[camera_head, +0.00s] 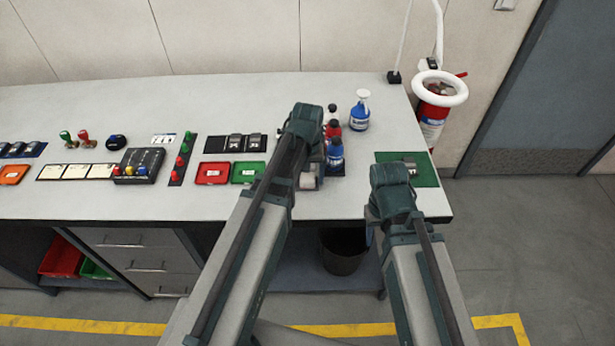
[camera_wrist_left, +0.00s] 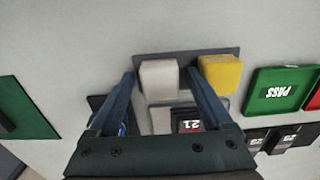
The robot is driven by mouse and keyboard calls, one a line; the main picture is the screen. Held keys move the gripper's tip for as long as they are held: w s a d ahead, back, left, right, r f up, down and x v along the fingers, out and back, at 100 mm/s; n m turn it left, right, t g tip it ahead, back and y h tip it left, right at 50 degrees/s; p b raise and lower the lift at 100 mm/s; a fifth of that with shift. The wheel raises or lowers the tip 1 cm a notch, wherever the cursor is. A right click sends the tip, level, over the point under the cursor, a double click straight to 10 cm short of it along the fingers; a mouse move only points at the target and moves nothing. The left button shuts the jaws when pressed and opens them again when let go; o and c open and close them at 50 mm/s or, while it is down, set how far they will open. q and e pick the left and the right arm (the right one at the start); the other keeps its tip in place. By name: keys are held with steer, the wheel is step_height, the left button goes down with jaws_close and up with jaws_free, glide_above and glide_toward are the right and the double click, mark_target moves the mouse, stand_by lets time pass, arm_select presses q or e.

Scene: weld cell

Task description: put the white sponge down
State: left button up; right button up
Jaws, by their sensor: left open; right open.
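The white sponge (camera_wrist_left: 158,79) is in the left wrist view, between the two fingers of my left gripper (camera_wrist_left: 164,92). The fingers are apart, one on each side of it. It is at a dark strip (camera_wrist_left: 190,56) on the bench; whether it rests fully on the strip is hard to tell. In the head view my left gripper (camera_head: 308,172) is over the bench, mostly hidden by its own arm. My right gripper (camera_head: 390,186) is near the bench's front right edge, its fingers hidden; no object shows in it.
A yellow sponge (camera_wrist_left: 222,74) is beside the white one. Blue-labelled bottles (camera_head: 334,156) and a spray bottle (camera_head: 360,110) stand near my left gripper. Red (camera_head: 212,173) and green (camera_head: 247,173) trays lie to its left. A green mat (camera_head: 428,172) is beyond my right gripper.

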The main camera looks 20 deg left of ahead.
mark_target(308, 177)
arm_select(q)
step_height(308, 177, up, 12)
steer(key=p, duration=1.2)
steer(key=shift+r, duration=0.15)
arm_select(e)
step_height(308, 177, up, 12)
steer(key=shift+r, duration=0.2)
arm_select(q)
steer(key=s+d+m+y, duration=0.1)
steer(key=s+d+m, duration=0.6)
steer(key=s+d, duration=0.3)
steer(key=s, duration=0.4)
steer(key=shift+d, duration=0.2)
steer(key=shift+f+b, duration=0.85)
arm_select(e)
steer(key=shift+f, duration=0.95)
